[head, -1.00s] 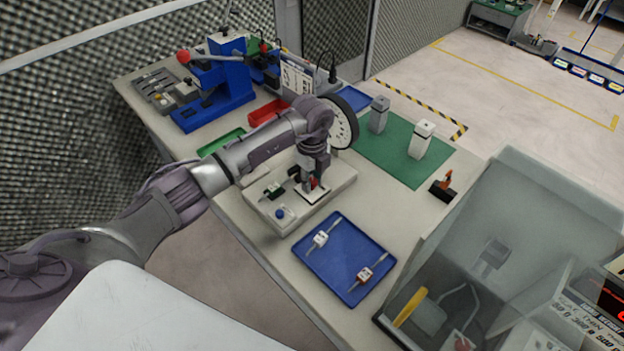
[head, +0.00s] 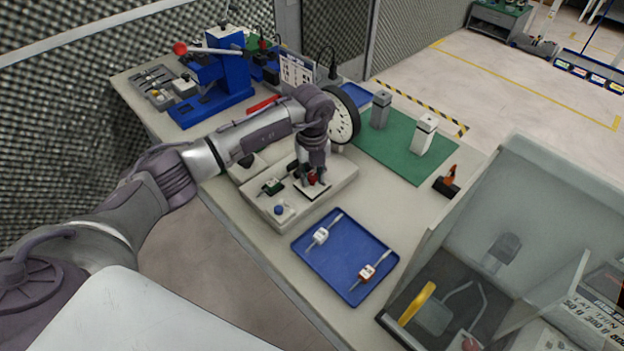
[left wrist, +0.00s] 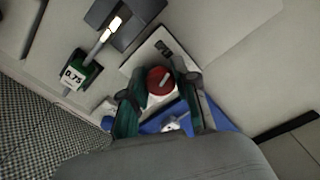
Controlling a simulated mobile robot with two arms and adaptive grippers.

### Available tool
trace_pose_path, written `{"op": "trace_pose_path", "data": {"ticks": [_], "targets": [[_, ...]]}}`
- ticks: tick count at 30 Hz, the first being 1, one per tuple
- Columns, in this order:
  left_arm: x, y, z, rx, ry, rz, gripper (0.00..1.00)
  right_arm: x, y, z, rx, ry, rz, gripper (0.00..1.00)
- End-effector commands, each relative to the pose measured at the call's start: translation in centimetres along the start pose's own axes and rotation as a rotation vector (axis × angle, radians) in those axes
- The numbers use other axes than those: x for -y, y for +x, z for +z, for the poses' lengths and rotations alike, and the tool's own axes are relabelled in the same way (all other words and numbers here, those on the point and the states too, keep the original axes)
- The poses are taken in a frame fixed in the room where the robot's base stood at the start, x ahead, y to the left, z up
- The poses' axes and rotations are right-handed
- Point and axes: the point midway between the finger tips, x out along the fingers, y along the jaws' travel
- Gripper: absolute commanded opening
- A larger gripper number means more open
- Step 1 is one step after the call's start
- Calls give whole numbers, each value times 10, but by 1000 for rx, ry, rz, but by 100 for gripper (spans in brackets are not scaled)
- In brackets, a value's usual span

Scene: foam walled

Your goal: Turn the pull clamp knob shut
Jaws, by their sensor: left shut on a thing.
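The round red knob (left wrist: 160,80) sits on a white square plate (left wrist: 146,60) in the left wrist view, with a slot or light mark on its top. It is a small red spot (head: 312,178) in the head view, partly hidden by my gripper. My left gripper (head: 311,184) points down over the pale fixture block (head: 258,205) and is shut on the knob. In the left wrist view its fingers (left wrist: 160,92) lie on both sides of the knob. My right gripper does not show.
A green part labelled 0.75 (left wrist: 75,74) lies beside the knob plate. A blue button (head: 279,210) is at the block's near end. A blue tray (head: 345,284) with two tagged tools is in front. A clear-walled box (head: 500,235) stands right; a round dial (head: 343,115) stands behind my wrist.

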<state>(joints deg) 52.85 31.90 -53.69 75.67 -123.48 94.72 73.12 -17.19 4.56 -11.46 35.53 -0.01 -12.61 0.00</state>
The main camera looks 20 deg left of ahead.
Motion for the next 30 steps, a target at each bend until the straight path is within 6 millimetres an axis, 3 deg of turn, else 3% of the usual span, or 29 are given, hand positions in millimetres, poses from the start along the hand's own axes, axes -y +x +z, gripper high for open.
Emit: {"op": "trace_pose_path", "data": {"ticks": [30], "targets": [[2, 1, 0, 4, 924, -2, 0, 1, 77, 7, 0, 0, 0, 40]]}}
